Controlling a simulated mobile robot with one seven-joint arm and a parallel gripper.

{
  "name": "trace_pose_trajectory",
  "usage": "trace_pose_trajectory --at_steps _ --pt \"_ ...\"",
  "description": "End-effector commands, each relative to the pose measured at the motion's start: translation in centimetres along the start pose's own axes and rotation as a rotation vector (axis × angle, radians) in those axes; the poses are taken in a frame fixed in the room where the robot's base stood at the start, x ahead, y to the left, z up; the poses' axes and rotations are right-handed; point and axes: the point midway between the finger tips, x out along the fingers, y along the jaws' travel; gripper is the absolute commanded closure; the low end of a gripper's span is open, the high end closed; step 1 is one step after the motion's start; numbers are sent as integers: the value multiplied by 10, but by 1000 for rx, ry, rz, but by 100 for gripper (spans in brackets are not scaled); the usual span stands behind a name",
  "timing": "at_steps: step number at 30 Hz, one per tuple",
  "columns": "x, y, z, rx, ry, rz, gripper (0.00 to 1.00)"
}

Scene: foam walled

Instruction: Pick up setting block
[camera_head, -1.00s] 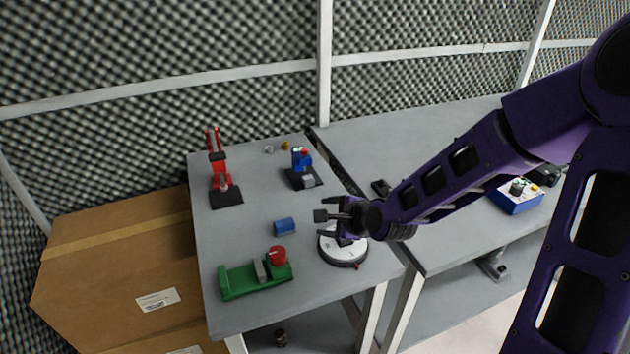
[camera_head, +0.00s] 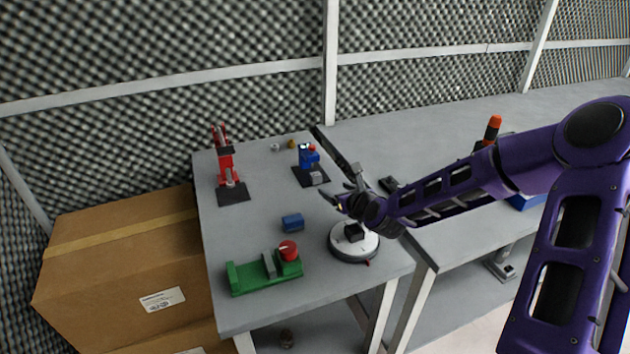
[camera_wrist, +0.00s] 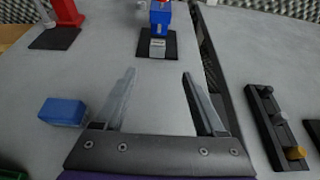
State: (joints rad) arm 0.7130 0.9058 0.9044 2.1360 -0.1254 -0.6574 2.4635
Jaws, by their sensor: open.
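No part is labelled as the setting block, so I cannot tell for certain which it is. A small grey block (camera_head: 316,178) sits on a black base in front of a blue device (camera_head: 308,157); in the wrist view the grey block (camera_wrist: 157,47) lies beyond my fingertips, between their lines. A blue block (camera_head: 292,222) lies on the table and shows left of my fingers in the wrist view (camera_wrist: 63,112). A black block (camera_head: 355,232) sits on a round white dial. My gripper (camera_head: 345,188) is open and empty above the table, between the dial and the blue device.
The red device (camera_head: 226,165) stands at the back left. A green fixture with a red knob (camera_head: 265,270) is at the front. The white dial (camera_head: 340,250) is below my wrist. A black strip with knobs (camera_wrist: 275,125) lies on the adjoining right table. A foam wall stands behind.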

Motion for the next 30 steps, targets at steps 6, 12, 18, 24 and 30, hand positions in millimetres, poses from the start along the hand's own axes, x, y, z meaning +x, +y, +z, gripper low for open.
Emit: trace_pose_trajectory --at_steps 6,12,18,24,30 --pt "43 2 -1 -1 0 2 28" --pt "58 1 0 -3 0 1 28" --pt "78 5 2 -4 1 3 28" --pt "103 6 3 -2 1 2 28" --pt "110 5 3 -2 2 1 28"
